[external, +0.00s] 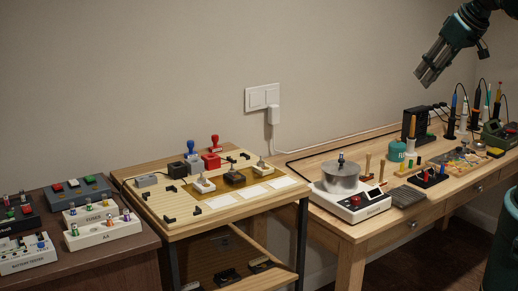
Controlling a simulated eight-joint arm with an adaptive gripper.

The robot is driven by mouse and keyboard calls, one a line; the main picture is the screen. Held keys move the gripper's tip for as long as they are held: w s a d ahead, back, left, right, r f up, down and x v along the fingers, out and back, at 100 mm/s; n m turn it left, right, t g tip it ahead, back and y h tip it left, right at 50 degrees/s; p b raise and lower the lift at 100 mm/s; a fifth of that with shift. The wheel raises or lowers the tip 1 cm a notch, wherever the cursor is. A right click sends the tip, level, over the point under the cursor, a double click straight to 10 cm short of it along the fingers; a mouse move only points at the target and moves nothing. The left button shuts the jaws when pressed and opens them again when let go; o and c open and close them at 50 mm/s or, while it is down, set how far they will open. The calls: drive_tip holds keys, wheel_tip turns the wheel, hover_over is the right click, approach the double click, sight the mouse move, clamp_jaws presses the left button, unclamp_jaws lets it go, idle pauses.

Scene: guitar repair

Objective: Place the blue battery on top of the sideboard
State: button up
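My gripper (426,77) hangs in the air at the upper right, above the long workbench, pointing down and left. I see nothing held in it, but whether its fingers are open or shut is unclear. Small coloured cylinders stand in a white rack marked AA (108,238) at the left; a blue-looking one (126,214) is at its right. Another small blue piece (341,158) stands on the metal pot. Which of these is the blue battery I cannot tell for sure. The dark brown cabinet (150,262) under the rack may be the sideboard.
A white battery tester (28,257) and a rack marked FUSES (92,215) crowd the cabinet. The middle wooden table (150,175) carries stamps and a light board. The workbench (350,228) holds the metal pot (341,178) on a white machine (350,206), plus upright tools.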

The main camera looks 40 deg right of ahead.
drive_tip(key=w+d+f+b, duration=0.1)
drive_tip(key=w+f+b, duration=0.3)
drive_tip(key=w, duration=0.8)
drive_tip(key=b, duration=0.3)
approach(342, 151)
drive_tip(key=shift+w+d+f+g+b, duration=0.1)
drive_tip(key=shift+w+f+g+b, duration=0.4)
drive_tip(key=shift+w+f+b, duration=0.6)
drive_tip(key=shift+s, duration=0.1)
drive_tip(key=shift+b+x, duration=0.35)
drive_tip(key=shift+x, duration=0.85)
drive_tip(key=shift+b+x, duration=0.8)
drive_tip(key=shift+x, duration=1.8)
drive_tip(key=shift+c, duration=0.5)
